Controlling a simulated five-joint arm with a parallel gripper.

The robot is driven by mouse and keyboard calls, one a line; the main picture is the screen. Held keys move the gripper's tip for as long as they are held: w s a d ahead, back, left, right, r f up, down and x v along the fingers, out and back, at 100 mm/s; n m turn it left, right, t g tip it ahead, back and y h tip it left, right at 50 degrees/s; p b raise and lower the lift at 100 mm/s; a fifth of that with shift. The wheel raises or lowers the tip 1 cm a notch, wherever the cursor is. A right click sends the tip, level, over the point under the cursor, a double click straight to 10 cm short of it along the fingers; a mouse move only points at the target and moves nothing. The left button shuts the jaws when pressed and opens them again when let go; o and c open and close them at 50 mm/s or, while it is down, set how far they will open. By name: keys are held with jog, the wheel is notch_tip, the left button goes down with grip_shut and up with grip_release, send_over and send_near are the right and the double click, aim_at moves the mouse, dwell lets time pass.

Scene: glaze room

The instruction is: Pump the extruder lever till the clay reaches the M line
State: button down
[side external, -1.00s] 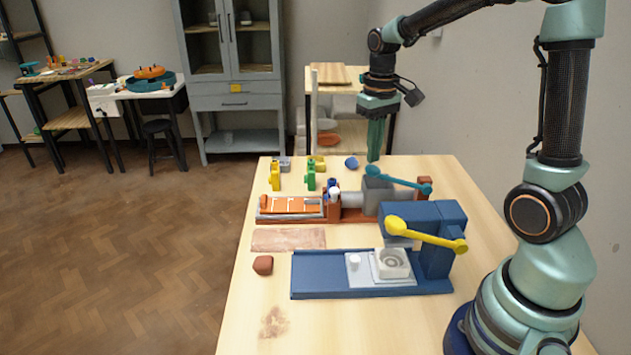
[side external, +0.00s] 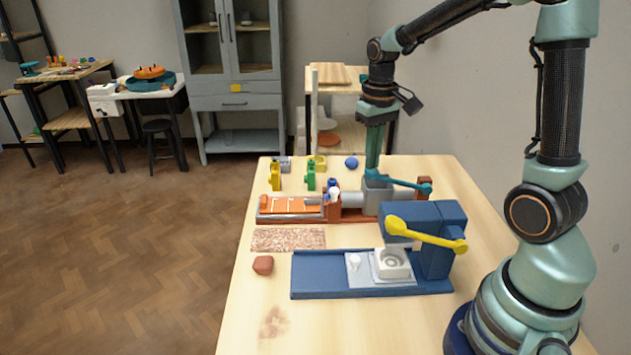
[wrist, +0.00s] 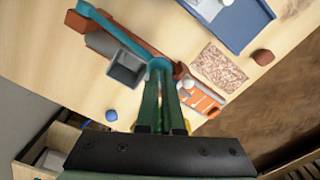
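The extruder has a grey barrel (side external: 355,199) and a grey hopper box (wrist: 126,68) on a red-brown base. Its teal lever (side external: 402,182) ends in a round knob (wrist: 160,64) at the hopper side. Orange clay (side external: 292,205) lies along the tray at the barrel's left end, with pale cross marks; I cannot read an M. My gripper (side external: 372,168) points down at the knob, its fingertips touching or just above it. In the wrist view, the two green fingers (wrist: 160,75) are close together behind the knob and look shut, with nothing clearly held.
A blue press (side external: 428,235) with a yellow lever stands in front of the extruder. A speckled slab (side external: 288,240) and a brown lump (side external: 263,265) lie to the left. Small yellow and green pieces (side external: 310,178) and a blue ball (side external: 351,162) lie behind. The table's front left is clear.

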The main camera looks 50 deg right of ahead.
aim_at(372, 175)
jog(key=shift+s+f, duration=0.1)
jog(key=shift+f, duration=3.9)
jog(key=shift+r, duration=4.9)
notch_tip(372, 175, up, 5)
jog(key=shift+a, duration=0.1)
